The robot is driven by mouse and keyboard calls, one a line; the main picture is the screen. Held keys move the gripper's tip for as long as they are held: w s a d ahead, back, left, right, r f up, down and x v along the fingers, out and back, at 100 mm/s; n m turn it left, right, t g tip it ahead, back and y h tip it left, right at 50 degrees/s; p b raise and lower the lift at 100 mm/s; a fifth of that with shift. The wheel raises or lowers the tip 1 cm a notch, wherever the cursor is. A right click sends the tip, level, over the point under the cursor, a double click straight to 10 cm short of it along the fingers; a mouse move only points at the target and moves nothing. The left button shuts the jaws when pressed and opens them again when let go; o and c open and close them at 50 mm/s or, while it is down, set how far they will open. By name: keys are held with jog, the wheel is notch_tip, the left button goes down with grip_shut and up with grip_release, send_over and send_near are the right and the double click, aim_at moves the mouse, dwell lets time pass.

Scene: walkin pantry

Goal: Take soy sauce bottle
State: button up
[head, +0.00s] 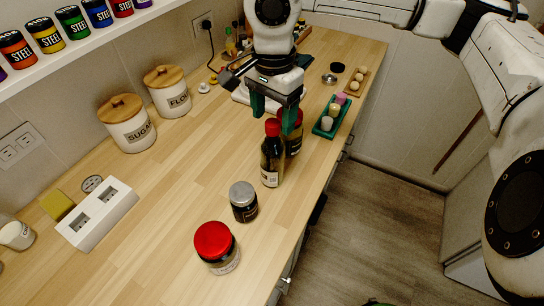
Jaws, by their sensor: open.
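Two dark bottles with red caps stand upright close together on the wooden counter in the head view. The nearer one (272,165) has a pale label low on its side. The other (294,143) is just behind it to the right and partly hidden. Either could be the soy sauce bottle; I cannot read the labels. My gripper (274,110) points down with its green fingertips apart, at the height of the red caps in the picture. The right finger overlaps the farther bottle's cap. I cannot tell whether it touches, and nothing is visibly held.
A dark jar with a grey lid (243,201) and a red-lidded jar (216,247) stand nearer. A green tray (320,131) with small cups lies right of the bottles, near the counter edge. Sugar (130,130) and flour (170,97) canisters stand left. The counter between is clear.

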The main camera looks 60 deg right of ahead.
aim_at(273, 122)
jog(key=shift+w+f+p, duration=0.1)
jog(key=shift+f+p, duration=0.85)
jog(key=shift+f, duration=1.55)
grip_shut()
